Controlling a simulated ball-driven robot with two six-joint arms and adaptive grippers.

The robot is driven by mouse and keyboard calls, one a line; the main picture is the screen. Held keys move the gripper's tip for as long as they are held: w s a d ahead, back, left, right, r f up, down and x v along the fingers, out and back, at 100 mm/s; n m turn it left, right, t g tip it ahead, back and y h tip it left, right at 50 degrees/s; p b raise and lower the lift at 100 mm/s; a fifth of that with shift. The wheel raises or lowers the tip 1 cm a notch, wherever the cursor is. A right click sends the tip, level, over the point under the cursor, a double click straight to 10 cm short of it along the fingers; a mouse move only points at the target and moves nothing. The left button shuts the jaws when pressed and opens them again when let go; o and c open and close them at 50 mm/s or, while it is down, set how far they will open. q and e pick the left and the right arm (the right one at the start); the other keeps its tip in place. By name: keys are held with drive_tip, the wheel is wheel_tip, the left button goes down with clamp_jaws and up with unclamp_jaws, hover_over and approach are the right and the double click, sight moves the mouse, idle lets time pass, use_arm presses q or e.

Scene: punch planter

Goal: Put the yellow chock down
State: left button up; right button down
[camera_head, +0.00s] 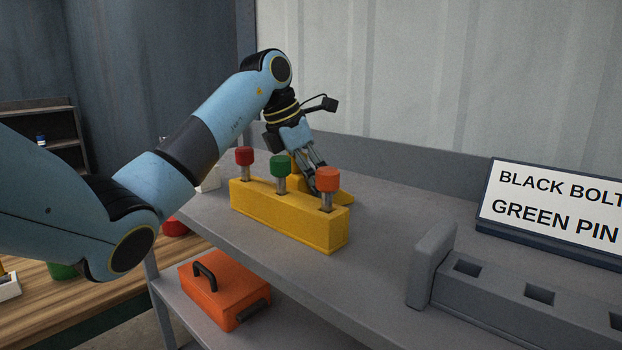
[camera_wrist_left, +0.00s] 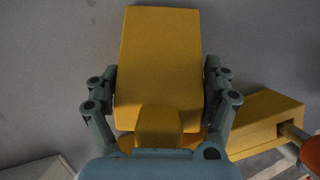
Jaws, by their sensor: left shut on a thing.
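The yellow chock (camera_head: 343,196) is a wedge-like piece with a small knob, partly hidden behind the yellow block on the grey shelf. My left gripper (camera_head: 314,183) reaches down behind that block, shut on the chock. In the left wrist view the chock (camera_wrist_left: 160,60) sits between the two fingers of the gripper (camera_wrist_left: 160,88), its broad face toward the camera. It is low over the grey surface; I cannot tell whether it touches it. My right gripper is not in view.
The yellow block (camera_head: 285,220) holds red, green and orange-headed pins close in front of my left gripper. A grey rack (camera_head: 500,292) with square holes and a sign (camera_head: 555,208) stand to the right. An orange toolbox (camera_head: 222,290) is below. Shelf between block and rack is clear.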

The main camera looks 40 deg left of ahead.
use_arm(q)
drive_tip(key=o, duration=1.5)
drive_tip(key=shift+o, duration=0.2)
